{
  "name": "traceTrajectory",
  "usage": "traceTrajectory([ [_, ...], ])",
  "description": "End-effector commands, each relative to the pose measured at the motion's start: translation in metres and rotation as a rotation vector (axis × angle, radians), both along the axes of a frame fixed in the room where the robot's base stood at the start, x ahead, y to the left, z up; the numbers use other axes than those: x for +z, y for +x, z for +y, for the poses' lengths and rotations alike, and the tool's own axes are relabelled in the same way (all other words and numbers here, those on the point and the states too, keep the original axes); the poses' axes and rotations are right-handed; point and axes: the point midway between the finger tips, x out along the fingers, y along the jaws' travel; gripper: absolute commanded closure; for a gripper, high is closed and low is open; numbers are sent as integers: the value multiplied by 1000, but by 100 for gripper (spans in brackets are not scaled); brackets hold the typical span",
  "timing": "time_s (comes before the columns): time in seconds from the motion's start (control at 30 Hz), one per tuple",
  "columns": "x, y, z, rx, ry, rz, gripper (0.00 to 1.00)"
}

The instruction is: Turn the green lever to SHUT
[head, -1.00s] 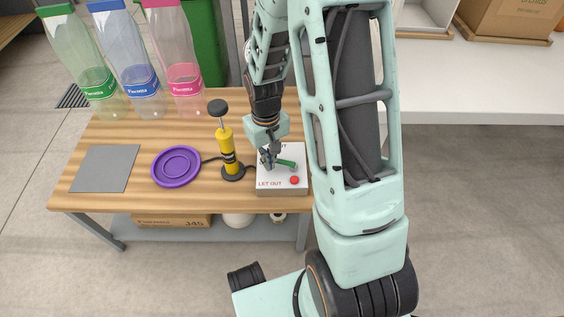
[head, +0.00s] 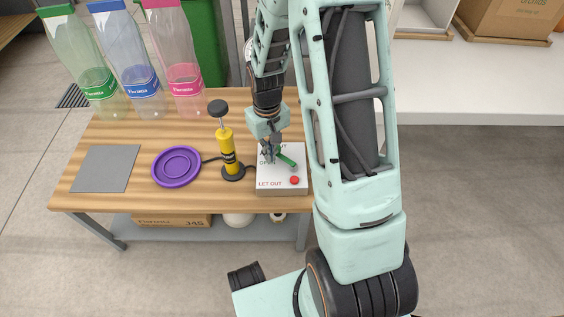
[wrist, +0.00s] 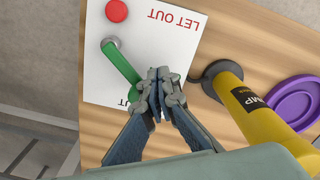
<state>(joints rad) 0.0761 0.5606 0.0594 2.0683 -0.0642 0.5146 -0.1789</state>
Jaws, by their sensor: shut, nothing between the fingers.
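The green lever (head: 286,159) is on a white box (head: 282,190) at the table's right end. In the head view its handle slants up and left from its pivot, towards partly hidden lettering at the box's far edge. OPEN is printed to its left. My gripper (head: 268,157) is shut and empty, low over the box, beside the handle's free end. In the wrist view the fingertips (wrist: 160,76) are next to the end of the green lever (wrist: 122,66); I cannot tell if they touch. Only the letters UT of one label show there.
A red button (head: 294,180) and LET OUT are on the box's near part. A yellow pump (head: 227,150) stands close to the box's left, with a purple dish (head: 176,166) and grey mat (head: 105,168) beyond. Three bottles (head: 138,70) stand at the back left.

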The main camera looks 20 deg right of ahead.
Motion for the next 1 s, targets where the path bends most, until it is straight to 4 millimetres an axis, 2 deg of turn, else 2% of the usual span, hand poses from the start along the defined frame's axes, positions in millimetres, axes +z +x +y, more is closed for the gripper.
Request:
traceTrajectory([
  [0.2, 0, 8, -5, 0, 0, -1, 100],
  [0.63, 0, 9, -7, 0, 0, 0, 100],
  [1.0, 0, 20, -20, 0, 0, 1, 100],
])
